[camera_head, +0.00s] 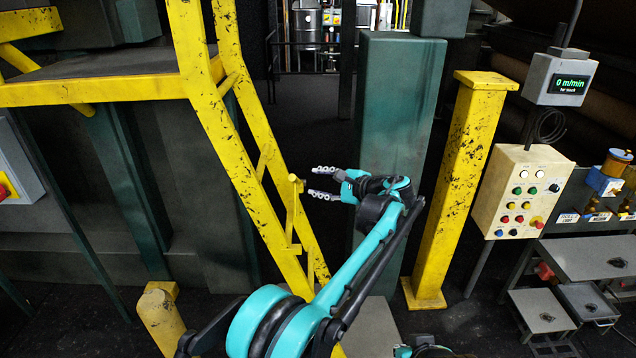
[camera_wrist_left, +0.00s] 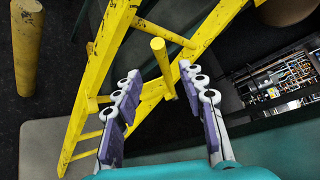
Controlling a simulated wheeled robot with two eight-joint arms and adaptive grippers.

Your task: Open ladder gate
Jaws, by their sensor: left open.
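The yellow, scuffed ladder (camera_head: 222,135) rises on the left of centre in the head view. A narrow yellow gate piece (camera_head: 293,220) stands at its lower right side, with a short stub at its top. My left gripper (camera_head: 317,182) is open just right of that stub. In the left wrist view, a yellow post with a rounded end (camera_wrist_left: 160,55) shows between the spread fingers of my left gripper (camera_wrist_left: 159,73). The fingers appear apart from it, with nothing held. Ladder rails and rungs (camera_wrist_left: 100,85) fill the left of that view. My right gripper is out of view.
A green column (camera_head: 395,105) stands behind my left gripper. Right of it are a yellow post (camera_head: 463,180) and a button panel (camera_head: 522,190). A short yellow bollard (camera_head: 160,315) stands at lower left. A yellow-edged platform (camera_head: 90,92) is at upper left.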

